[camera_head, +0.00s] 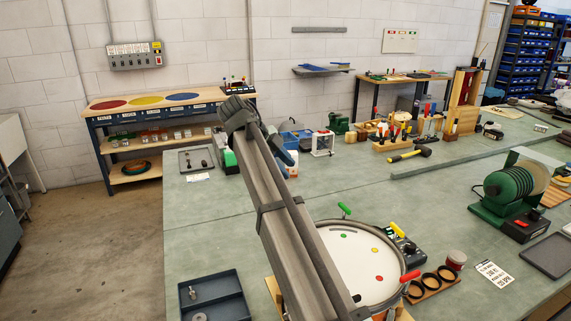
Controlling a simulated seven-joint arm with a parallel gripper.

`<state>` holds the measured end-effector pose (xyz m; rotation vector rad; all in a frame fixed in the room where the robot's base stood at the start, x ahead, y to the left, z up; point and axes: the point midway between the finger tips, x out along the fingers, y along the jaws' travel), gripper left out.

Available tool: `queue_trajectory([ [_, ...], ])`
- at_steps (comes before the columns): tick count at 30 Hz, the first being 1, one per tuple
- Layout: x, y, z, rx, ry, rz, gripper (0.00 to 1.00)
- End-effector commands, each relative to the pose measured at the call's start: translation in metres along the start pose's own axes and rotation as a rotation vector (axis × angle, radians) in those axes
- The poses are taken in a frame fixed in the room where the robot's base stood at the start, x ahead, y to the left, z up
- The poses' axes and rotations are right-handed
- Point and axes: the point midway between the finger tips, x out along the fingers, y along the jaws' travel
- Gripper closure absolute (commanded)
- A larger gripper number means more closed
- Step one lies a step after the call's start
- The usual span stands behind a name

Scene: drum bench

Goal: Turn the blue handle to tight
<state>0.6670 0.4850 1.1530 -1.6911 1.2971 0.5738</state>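A round white drum (365,272) with a metal rim sits on the bench at the lower middle. A green handle (344,209) stands at its far rim, a yellow handle (397,229) at its right rear, and a red handle (410,276) at its right front. Coloured dots and a grey arc mark the drum's top. No blue handle shows; the drum's left part is hidden behind my grey arm, which crosses the view from the bottom to the upper left.
A dark blue tray (215,298) with small metal parts lies left of the drum. Right of it are a rack of dark rings (432,286), a white printed card (494,273) and a green machine (508,193). A mallet (410,155) lies farther back.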

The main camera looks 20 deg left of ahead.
Motion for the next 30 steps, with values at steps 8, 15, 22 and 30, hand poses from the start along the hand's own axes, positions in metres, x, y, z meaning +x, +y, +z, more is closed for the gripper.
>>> queue_trajectory([
  [8,0.001,-0.005,-0.003,0.128,-0.002,0.018,0.62],
  [15,0.001,-0.006,-0.004,0.150,-0.002,0.021,0.62],
  [22,0.002,-0.007,-0.005,0.151,-0.001,0.022,0.53],
  [30,-0.008,-0.023,-0.068,0.228,-0.026,0.013,0.27],
])
